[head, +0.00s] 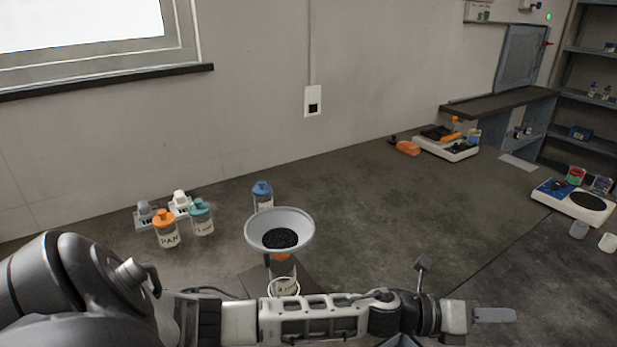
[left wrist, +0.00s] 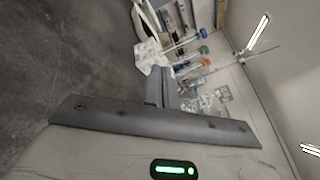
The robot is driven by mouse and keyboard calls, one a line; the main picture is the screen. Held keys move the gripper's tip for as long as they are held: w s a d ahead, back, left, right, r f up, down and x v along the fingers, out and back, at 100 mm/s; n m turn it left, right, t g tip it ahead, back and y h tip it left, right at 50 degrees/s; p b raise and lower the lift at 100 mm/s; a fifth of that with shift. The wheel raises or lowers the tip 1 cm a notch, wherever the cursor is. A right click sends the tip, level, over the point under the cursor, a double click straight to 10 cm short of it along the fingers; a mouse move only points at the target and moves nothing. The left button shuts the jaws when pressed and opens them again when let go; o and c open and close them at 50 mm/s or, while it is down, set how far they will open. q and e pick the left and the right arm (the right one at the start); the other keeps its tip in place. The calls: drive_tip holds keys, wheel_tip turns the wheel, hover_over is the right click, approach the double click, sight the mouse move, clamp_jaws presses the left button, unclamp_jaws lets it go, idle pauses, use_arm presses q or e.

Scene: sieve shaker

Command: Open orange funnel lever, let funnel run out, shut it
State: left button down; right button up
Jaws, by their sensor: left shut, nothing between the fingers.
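A grey funnel (head: 280,222) with dark grains in its bowl stands at the front middle of the bench in the head view. A small orange part (head: 281,257) shows just under the bowl; I cannot tell whether it is the lever or which way it is turned. A clear labelled jar (head: 284,286) sits below the funnel, its lower part cut off by my left arm. My left gripper (head: 494,315) is shut and empty, well to the right of the funnel, pointing right. Its fingers show in the left wrist view (left wrist: 162,88).
Jars with orange (head: 166,230), teal (head: 202,217) and blue (head: 263,196) lids stand left of and behind the funnel. An orange object (head: 407,148) and a white device (head: 445,146) are at the back; a white-blue balance (head: 572,203) is right. The middle bench is clear.

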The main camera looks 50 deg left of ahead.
use_arm(q)
drive_tip(key=w+a+r+m+g+y+p, duration=0.15)
drive_tip(key=a+m+g, duration=0.25)
drive_tip(key=a+m, duration=0.65)
drive_tip(key=w+a+r+m+g+y, duration=0.1)
drive_tip(key=w+a+m+g+y, duration=0.3)
drive_tip(key=a+m, duration=0.65)
drive_tip(key=s+a+r+g+y, duration=0.1)
drive_tip(key=s+a+r, duration=0.2)
drive_tip(key=a, duration=0.5)
drive_tip(key=s+a+r+g+y, duration=0.2)
drive_tip(key=s+a, duration=0.3)
drive_tip(key=a, duration=0.4)
drive_tip(key=s+a+r+m+g+y, duration=0.1)
drive_tip(key=s+a+r, duration=0.3)
drive_tip(key=a, duration=0.5)
drive_tip(key=shift+s+g, duration=0.2)
drive_tip(key=shift+g, duration=0.5)
use_arm(e)
drive_tip(key=shift+s+d+r, duration=0.25)
drive_tip(key=shift+s, duration=0.05)
use_arm(q)
drive_tip(key=shift+y, duration=0.25)
